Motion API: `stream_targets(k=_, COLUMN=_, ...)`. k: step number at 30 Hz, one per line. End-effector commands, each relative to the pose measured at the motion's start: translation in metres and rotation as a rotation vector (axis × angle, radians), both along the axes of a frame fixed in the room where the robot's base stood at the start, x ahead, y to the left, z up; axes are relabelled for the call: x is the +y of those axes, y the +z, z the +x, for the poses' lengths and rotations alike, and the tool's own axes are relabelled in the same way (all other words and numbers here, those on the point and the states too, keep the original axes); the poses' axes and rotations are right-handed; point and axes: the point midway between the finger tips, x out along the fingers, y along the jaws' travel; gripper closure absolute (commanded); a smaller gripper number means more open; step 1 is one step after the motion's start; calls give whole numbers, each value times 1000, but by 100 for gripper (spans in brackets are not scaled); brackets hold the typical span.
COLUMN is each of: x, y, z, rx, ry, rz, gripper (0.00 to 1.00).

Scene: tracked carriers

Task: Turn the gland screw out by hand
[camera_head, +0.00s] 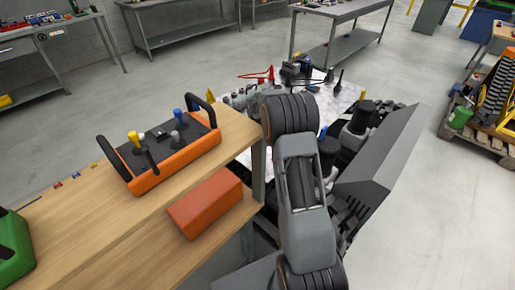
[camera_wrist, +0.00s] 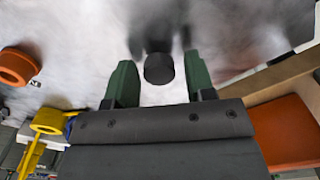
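In the wrist view my gripper (camera_wrist: 160,75) shows two green fingers standing well apart. A dark round-ended part (camera_wrist: 159,68) lies between them in the picture, with a light gap on each side. I cannot tell whether it is the gland screw, and it does not appear gripped. A blurred dark shape continues behind it. In the head view my arm covers the middle of the scene and my gripper cannot be made out. I cannot identify the gland screw there.
A wooden bench (camera_head: 90,215) at left bears an orange control box (camera_head: 165,165) with levers. An orange-red case (camera_head: 205,203) lies on its lower shelf. A white sheet (camera_head: 340,98) with small tools lies beyond my arm. A yellow bracket (camera_wrist: 45,125) and orange ring (camera_wrist: 15,68) show left of my gripper.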

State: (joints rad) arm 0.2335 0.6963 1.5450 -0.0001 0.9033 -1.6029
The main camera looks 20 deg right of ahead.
Motion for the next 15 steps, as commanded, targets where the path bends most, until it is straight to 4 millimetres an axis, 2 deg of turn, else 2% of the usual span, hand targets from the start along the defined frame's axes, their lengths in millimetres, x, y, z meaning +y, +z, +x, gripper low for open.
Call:
stream_targets(k=9, x=0, y=1, z=1, rx=-3, ry=-30, rz=-1, gripper=45)
stream_targets(k=11, x=0, y=1, z=1, rx=-3, ry=-104, rz=-1, gripper=45)
stream_targets(k=15, x=0, y=1, z=1, rx=-3, ry=-398, rz=-1, gripper=45)
